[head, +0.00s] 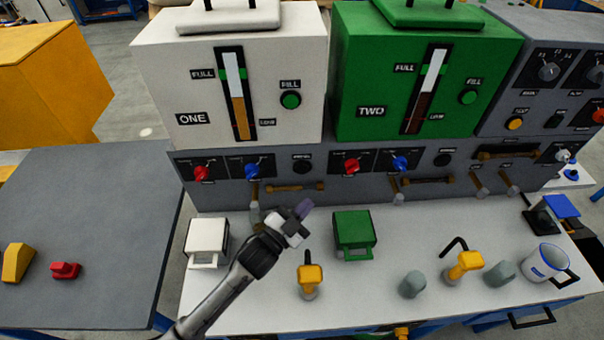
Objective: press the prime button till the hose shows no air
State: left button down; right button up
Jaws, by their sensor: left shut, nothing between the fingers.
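My left gripper (303,209) is shut and empty, above the white bench top in front of the left tank's control panel. No button label clearly reads prime. A black round control (302,165) with an unreadable label sits on the panel above the gripper, apart from it. A similar black control (444,159) is further right. Short brown tube-like pieces (297,188) and (430,180) run along the panel's lower edge; I cannot tell whether either is the hose or holds air. My right gripper is not in view.
White tank ONE (170,90) and green tank TWO (380,115) stand behind, with level gauges and green FILL buttons. A white box (207,238), a green box (355,230), yellow-headed tools (311,276), grey pieces (412,285) and a mug (543,262) stand on the bench.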

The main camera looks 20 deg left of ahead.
aim_at(302, 168)
pick_arm(q)
jog(key=shift+w+a+f+m+g+y, duration=0.15)
jog(key=shift+f+m+g+y, duration=0.15)
jog(key=shift+f+g, duration=0.15)
jog(key=shift+f, duration=0.1)
jog(key=w+a+b, duration=0.3)
jog(key=w+b, duration=0.1)
jog(key=w, duration=0.4)
jog(key=shift+a, duration=0.35)
dwell(0.3)
dwell(0.8)
